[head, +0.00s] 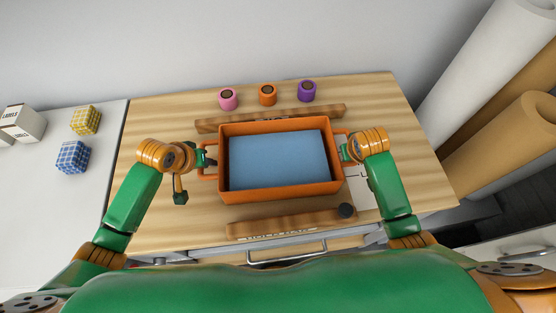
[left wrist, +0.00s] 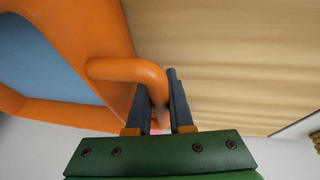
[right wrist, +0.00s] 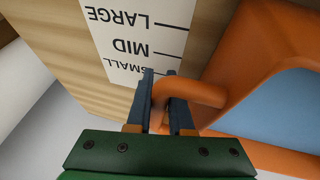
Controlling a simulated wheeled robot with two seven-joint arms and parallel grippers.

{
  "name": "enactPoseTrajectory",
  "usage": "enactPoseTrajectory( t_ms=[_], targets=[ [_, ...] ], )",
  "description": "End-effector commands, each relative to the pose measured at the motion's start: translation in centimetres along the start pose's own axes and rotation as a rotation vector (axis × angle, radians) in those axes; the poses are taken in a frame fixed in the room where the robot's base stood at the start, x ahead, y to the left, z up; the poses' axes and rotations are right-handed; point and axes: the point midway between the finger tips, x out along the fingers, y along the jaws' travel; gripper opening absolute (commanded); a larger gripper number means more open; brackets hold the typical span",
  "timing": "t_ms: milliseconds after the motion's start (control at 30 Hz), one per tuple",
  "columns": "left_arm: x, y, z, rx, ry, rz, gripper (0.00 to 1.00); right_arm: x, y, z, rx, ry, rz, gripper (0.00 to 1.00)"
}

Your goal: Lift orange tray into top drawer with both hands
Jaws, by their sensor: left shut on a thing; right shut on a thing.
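The orange tray (head: 280,193) is over the middle of the wooden table top, with a flat blue block (head: 278,160) inside it. My left gripper (head: 209,160) is shut on the tray's left handle, which shows between the fingers in the left wrist view (left wrist: 130,70). My right gripper (head: 344,152) is shut on the right handle, which shows in the right wrist view (right wrist: 195,92). I cannot tell whether the tray touches the table.
Pink (head: 228,100), orange (head: 267,96) and purple (head: 307,92) rolls stand at the back. A size card (right wrist: 135,35) lies right.

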Motion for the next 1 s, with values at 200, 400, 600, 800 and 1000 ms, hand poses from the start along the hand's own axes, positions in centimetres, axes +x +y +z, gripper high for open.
enactPoseTrajectory(
  t_ms=[200,400,600,800,1000],
  targets=[
    [0.0,0.0,0.0,0.000,0.001,0.000,0.00,0.0,0.0,0.0,0.000,0.000,0.000,0.00],
    [-0.1,0.0,-0.1,0.000,0.003,0.001,0.00,-0.1,0.0,-0.1,0.000,0.002,0.001,0.00],
    [-1.5,0.3,-0.7,0.000,0.003,0.001,0.00,-1.4,0.4,-0.7,0.000,0.002,0.001,0.00],
    [-4.3,0.9,-1.9,0.000,0.003,0.000,0.00,-4.3,1.0,-1.8,0.000,0.002,0.001,0.00],
    [-4.7,0.9,-2.0,0.000,0.002,0.000,0.00,-4.7,1.1,-2.0,0.000,0.002,0.001,0.00]
  ],
)
